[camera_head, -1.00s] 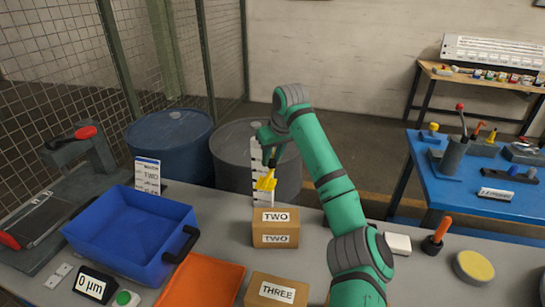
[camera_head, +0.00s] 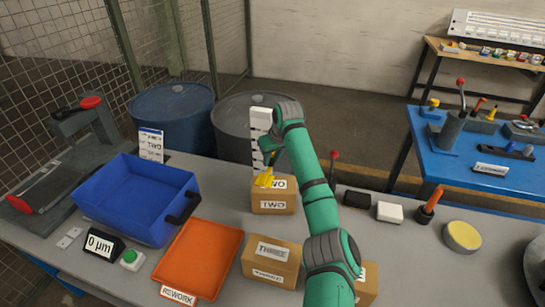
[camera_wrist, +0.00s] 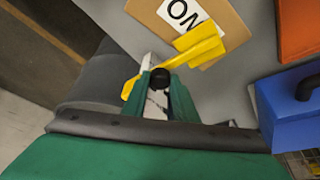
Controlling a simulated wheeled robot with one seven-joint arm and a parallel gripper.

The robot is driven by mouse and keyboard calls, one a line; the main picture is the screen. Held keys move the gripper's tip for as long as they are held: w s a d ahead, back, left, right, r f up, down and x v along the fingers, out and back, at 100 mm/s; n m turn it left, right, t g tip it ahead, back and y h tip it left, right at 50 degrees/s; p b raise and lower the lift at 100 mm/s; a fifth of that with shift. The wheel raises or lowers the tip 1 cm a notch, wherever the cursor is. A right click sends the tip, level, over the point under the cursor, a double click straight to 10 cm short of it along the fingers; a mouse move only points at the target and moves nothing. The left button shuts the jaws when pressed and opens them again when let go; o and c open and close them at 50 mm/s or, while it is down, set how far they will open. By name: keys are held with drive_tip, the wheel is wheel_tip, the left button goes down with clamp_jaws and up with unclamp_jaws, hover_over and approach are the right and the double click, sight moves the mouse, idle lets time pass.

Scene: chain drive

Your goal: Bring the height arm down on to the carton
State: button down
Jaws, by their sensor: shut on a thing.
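The yellow height arm (camera_head: 264,181) sits low on a white marked post (camera_head: 261,120) behind the carton. My gripper (camera_head: 268,158) is shut on the height arm, by a dark round knob between the fingers in the wrist view (camera_wrist: 160,82). There the yellow arm (camera_wrist: 200,44) reaches over the carton top (camera_wrist: 228,22), partly covering its label.
A blue bin (camera_head: 135,200) and an orange REWORK tray (camera_head: 200,258) lie left. A carton labelled THREE (camera_head: 271,262) stands in front, with another partly hidden behind my arm. Small items stand to the right.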

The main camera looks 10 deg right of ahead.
drive_tip(key=c, duration=1.6)
unclamp_jaws()
drive_tip(key=shift+d+f, duration=0.15)
drive_tip(key=shift+f, duration=0.1)
drive_tip(key=shift+o, duration=0.8)
drive_tip(key=shift+w+a+r, duration=0.1)
drive_tip(key=shift+a, duration=0.1)
drive_tip(key=shift+d+r, duration=0.1)
drive_tip(key=shift+r, duration=0.55)
drive_tip(key=v, duration=0.9)
drive_tip(key=shift+s+r, duration=0.15)
drive_tip(key=shift+s, duration=0.15)
drive_tip(key=shift+w, duration=0.1)
